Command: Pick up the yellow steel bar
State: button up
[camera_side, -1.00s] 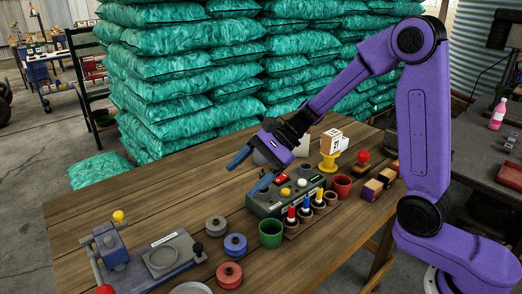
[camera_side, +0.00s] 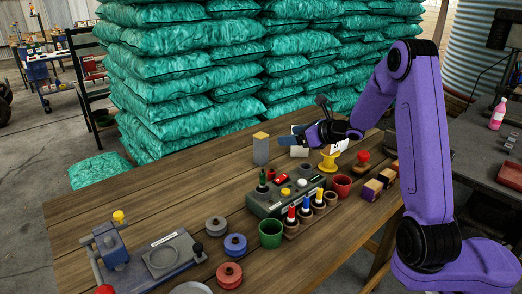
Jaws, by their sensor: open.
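A grey upright bar with a yellow top (camera_side: 261,149) stands on the far part of the wooden table. A peg with a yellow top (camera_side: 319,196) also stands in the small wooden rack, beside a blue-topped and a red-topped peg; I cannot tell for sure which is the yellow steel bar. My gripper (camera_side: 290,136) is open and empty. It is above the table's far side, just right of the grey bar in the picture, pointing left. It appears apart from the bar.
A control box (camera_side: 270,203) with buttons and a green knob stands mid-table. Around it are a green cup (camera_side: 271,234), a red cup (camera_side: 342,187) and a yellow stand (camera_side: 328,162). A clamp fixture (camera_side: 160,262) is at front left.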

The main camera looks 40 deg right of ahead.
jog(key=d+m+h, duration=0.1)
jog(key=d, duration=0.1)
send_near(265, 138)
jog(key=x, duration=0.7)
jog(key=shift+d+r, duration=0.1)
jog(key=shift+x, duration=2.7)
jog(key=c, duration=1.2)
